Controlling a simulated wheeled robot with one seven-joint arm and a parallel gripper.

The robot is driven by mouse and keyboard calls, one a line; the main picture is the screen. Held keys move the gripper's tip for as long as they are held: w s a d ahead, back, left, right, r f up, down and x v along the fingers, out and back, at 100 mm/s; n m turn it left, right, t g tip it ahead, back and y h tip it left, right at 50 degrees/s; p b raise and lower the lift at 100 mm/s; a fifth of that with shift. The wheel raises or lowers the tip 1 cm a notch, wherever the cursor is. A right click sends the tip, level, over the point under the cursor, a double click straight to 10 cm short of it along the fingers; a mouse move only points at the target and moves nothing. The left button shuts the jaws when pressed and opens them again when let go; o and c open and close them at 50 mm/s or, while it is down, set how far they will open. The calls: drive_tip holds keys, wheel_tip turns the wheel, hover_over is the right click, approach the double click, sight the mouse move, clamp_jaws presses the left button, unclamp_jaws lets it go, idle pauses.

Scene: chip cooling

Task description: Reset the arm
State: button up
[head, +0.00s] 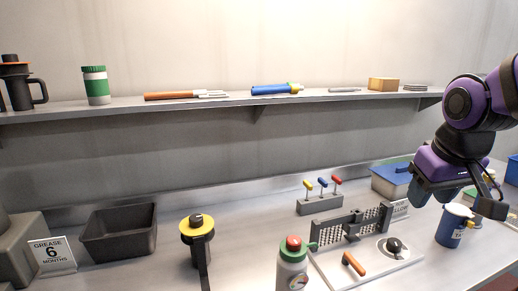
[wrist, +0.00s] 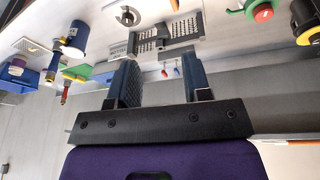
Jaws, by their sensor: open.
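My purple and dark gripper (head: 457,197) hangs above the right side of the steel counter in the head view. In the wrist view its two dark fingers stand wide apart, and the gap between them (wrist: 163,82) is empty. Below and left of it in the head view is a pale board (head: 375,267) with perforated metal plates, a black knob and an orange handle. The board's plates also show beyond the fingers in the wrist view (wrist: 165,38). A blue can with a white top (head: 452,226) stands below the gripper, apart from it as far as I can tell.
A shelf (head: 220,104) runs along the wall. On the counter are a black bin (head: 118,231), a yellow-topped tool (head: 197,226), a red-capped bottle (head: 292,262), a rack of coloured levers (head: 320,204) and a blue-lidded box (head: 392,181).

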drive_tip(key=s+r+m+t, duration=0.1)
drive_tip(key=s+r, duration=0.2)
drive_tip(key=s, duration=0.7)
drive_tip(key=shift+s+r+t+y, duration=0.2)
drive_tip(key=shift+r+t+y, duration=0.1)
drive_tip(key=shift+d, duration=0.1)
idle(1.2)
